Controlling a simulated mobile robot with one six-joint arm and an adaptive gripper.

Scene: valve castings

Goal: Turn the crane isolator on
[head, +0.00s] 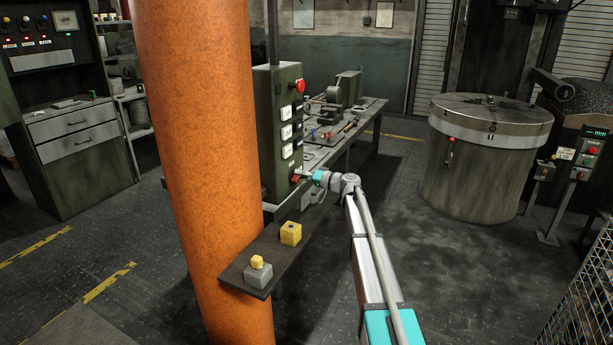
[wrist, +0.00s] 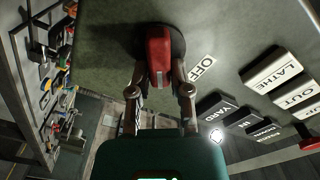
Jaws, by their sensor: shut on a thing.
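The crane isolator's red handle (wrist: 160,52) sits on a dark round base on the green panel (wrist: 110,50). A white plate reading OFF (wrist: 203,68) is just right of the handle in the wrist view. My gripper (wrist: 160,80) is shut on the handle, one finger on each side. In the head view my gripper (head: 308,177) reaches the red handle (head: 295,178) low on the green cabinet (head: 260,140). No ON plate can be made out; part of the base is hidden behind the handle.
Labelled buttons, including YARD (wrist: 216,105) and LATHE (wrist: 272,68), lie beside the isolator. A red mushroom button (head: 300,86) is higher on the cabinet. A thick orange column (head: 205,150) stands left. A dark shelf (head: 240,268) bears yellow and grey blocks. A workbench (head: 355,120) stands behind.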

